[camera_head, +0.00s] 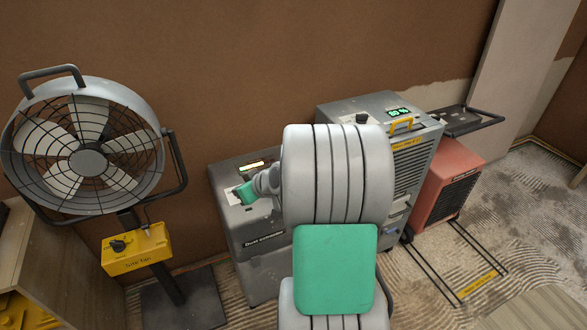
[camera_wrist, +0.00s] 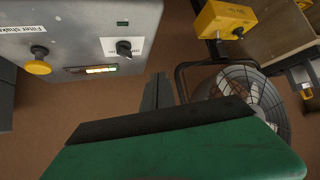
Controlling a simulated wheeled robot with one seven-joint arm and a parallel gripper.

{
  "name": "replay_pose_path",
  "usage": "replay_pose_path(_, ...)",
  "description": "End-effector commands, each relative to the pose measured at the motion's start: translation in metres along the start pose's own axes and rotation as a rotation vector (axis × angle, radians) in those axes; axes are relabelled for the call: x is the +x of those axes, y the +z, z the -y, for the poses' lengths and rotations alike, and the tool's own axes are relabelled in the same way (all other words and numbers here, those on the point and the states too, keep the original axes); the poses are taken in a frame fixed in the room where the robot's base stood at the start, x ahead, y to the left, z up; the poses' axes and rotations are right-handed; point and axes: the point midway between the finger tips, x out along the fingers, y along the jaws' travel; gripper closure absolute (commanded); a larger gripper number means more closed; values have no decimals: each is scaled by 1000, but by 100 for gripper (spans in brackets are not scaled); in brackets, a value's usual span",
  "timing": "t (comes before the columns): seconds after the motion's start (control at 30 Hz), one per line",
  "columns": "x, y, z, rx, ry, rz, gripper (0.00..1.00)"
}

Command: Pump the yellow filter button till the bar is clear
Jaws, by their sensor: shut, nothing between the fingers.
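The grey dust extractor (camera_head: 262,268) stands against the brown wall, left of my arm in the head view. Its top panel (camera_wrist: 75,20) shows in the wrist view. The round yellow filter button (camera_wrist: 37,67) is there at the left, beside a "Filter shake" label. I cannot make the button out in the head view. The bar (camera_wrist: 92,70) is lit along part of its length, in amber to pale tones; its glow also shows in the head view (camera_head: 251,165). My gripper (camera_wrist: 158,91) is shut and empty, apart from the button. It is over the extractor's top in the head view (camera_head: 240,197).
A dark rotary switch (camera_wrist: 124,47) sits on a white plate near the bar. A large fan (camera_head: 87,160) with a yellow control box (camera_head: 138,250) stands left. A grey machine (camera_head: 405,150) and a red heater (camera_head: 449,185) stand right. A wooden shelf is at lower left.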

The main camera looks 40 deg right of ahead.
Motion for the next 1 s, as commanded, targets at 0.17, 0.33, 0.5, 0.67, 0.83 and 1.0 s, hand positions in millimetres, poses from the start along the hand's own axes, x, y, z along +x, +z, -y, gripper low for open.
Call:
replay_pose_path(0.17, -17, 40, -159, 122, 251, -346, 100)
replay_pose_path(0.33, -41, 63, -210, 162, 386, -458, 100)
replay_pose_path(0.5, -43, 63, -213, 161, 396, -465, 100)
replay_pose_path(0.67, -42, 62, -212, 161, 393, -464, 100)
replay_pose_path(0.83, -26, 54, -218, 160, 389, -461, 100)
replay_pose_path(1.0, 3, 39, -232, 159, 388, -461, 100)
